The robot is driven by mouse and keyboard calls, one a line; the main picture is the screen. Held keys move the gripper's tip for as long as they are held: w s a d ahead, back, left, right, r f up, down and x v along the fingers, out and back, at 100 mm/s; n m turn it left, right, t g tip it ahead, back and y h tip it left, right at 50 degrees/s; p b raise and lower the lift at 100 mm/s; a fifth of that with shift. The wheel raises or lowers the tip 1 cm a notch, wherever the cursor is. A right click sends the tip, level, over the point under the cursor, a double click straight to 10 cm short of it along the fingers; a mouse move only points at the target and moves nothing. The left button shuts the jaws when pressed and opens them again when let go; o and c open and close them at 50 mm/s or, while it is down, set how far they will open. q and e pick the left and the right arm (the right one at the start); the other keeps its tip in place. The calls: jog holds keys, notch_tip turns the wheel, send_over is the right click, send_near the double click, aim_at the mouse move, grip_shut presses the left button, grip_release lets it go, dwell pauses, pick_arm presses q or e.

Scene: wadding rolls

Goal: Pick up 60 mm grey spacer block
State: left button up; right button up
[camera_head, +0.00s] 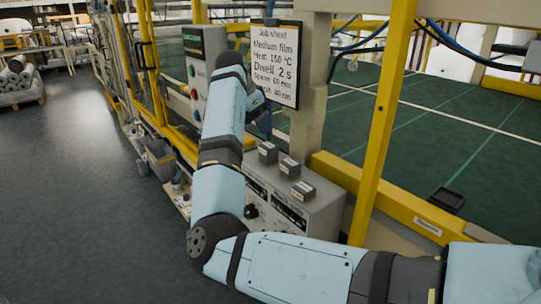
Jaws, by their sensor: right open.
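Three small dark grey spacer blocks with pale labels sit in a row on top of a grey control box (325,208): a far block (268,154), a middle block (289,168) and a near block (303,191). Their labels are too small to read, so I cannot tell which is the 60 mm one. My right arm reaches in from the lower right and bends up. My right gripper (264,118) is open, partly hidden behind the wrist, above and beyond the far block and apart from the blocks. My left gripper is not in view.
A job sheet (274,62) hangs on a post behind the blocks. A grey panel with buttons (207,70) stands to its left. A yellow upright (384,120) rises right of the control box. A small black tray (447,199) lies farther right. Open floor is at left.

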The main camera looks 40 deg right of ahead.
aim_at(268, 145)
jog(key=x, duration=0.4)
jog(key=shift+d+f, duration=0.15)
jog(key=shift+f, duration=0.1)
jog(key=shift+s+x, duration=0.2)
jog(key=shift+x, duration=1.15)
jog(key=shift+s+x, duration=0.2)
jog(key=shift+x, duration=1.1)
jog(key=c, duration=1.1)
jog(key=shift+o, duration=0.2)
jog(key=shift+r, duration=0.15)
